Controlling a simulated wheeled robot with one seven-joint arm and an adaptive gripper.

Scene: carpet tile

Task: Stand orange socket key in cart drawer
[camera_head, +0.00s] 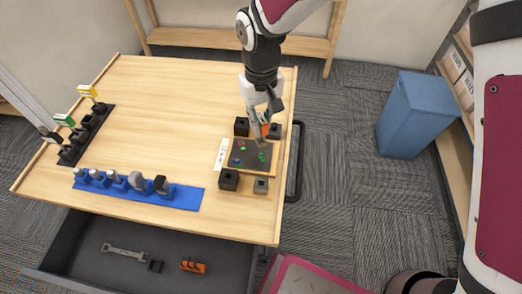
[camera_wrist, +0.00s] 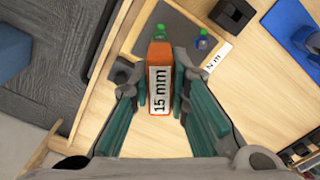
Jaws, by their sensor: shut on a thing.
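The orange socket key (camera_wrist: 160,75), with a white label reading "15 mm", is between the teal-padded fingers of my gripper (camera_wrist: 163,100). In the head view my gripper (camera_head: 260,120) is low over the small board on the right of the table, and only a bit of orange (camera_head: 265,130) shows beside it. My gripper is shut on the key; whether the key touches the board is unclear. The open grey cart drawer (camera_head: 85,240) is at the table's front. It holds a grey wrench (camera_head: 124,253), a small black block (camera_head: 155,266) and an orange-and-black piece (camera_head: 193,266).
The dark board (camera_head: 236,146) carries small green and blue pieces, with black blocks (camera_head: 229,179) around it. A blue mat (camera_head: 185,197) holds several tools. A black rack with coloured flags (camera_head: 90,135) stands at left. The table's middle is clear. A blue bin (camera_head: 405,115) stands right.

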